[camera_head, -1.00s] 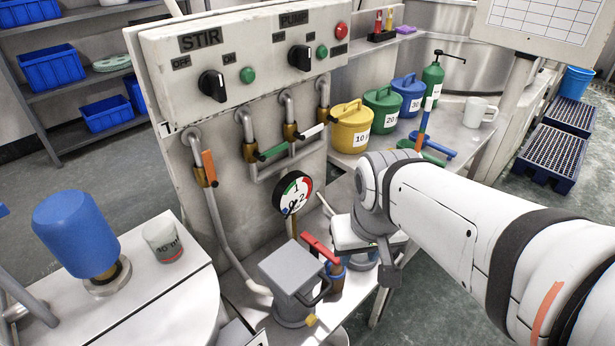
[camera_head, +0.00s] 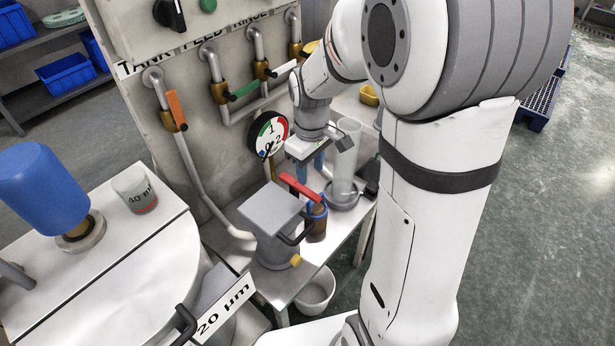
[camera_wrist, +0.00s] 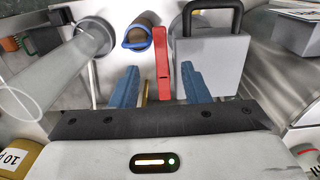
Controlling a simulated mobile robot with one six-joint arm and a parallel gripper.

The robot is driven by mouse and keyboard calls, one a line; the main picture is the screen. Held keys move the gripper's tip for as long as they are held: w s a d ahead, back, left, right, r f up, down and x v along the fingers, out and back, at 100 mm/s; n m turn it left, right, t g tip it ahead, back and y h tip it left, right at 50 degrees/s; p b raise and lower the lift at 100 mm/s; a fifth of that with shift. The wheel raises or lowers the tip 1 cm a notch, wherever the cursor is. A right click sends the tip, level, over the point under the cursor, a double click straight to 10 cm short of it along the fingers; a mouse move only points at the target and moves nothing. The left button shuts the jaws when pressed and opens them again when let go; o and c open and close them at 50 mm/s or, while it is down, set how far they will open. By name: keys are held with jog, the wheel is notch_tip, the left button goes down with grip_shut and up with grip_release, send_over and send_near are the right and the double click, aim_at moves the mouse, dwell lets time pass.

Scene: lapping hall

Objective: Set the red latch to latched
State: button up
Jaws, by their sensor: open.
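The red latch (camera_head: 301,187) is a flat bar at the top right of a grey lidded box (camera_head: 272,208), in front of the gauge panel. Its near end lies beside a brown bottle with a blue ring (camera_head: 317,220). My gripper (camera_head: 311,166) points down just behind and above the latch, with its blue fingers apart. In the wrist view the red latch (camera_wrist: 162,62) shows between the two fingertips (camera_wrist: 160,82), not clasped. The grey box (camera_wrist: 210,62) is right of it and the brown bottle (camera_wrist: 139,40) left. Whether a finger touches the latch cannot be told.
A clear cylinder (camera_head: 346,165) stands close right of my gripper. The gauge (camera_head: 268,134) and panel pipes are behind and left. The box's black handle (camera_head: 296,232) sticks out at the front. A white bowl (camera_head: 316,290) is below the bench. Open floor lies to the right.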

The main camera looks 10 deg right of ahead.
aim_at(310, 192)
notch_tip(310, 192, down, 7)
jog(key=shift+f, duration=0.1)
jog(key=shift+c, duration=0.3)
grip_shut()
dwell(0.4)
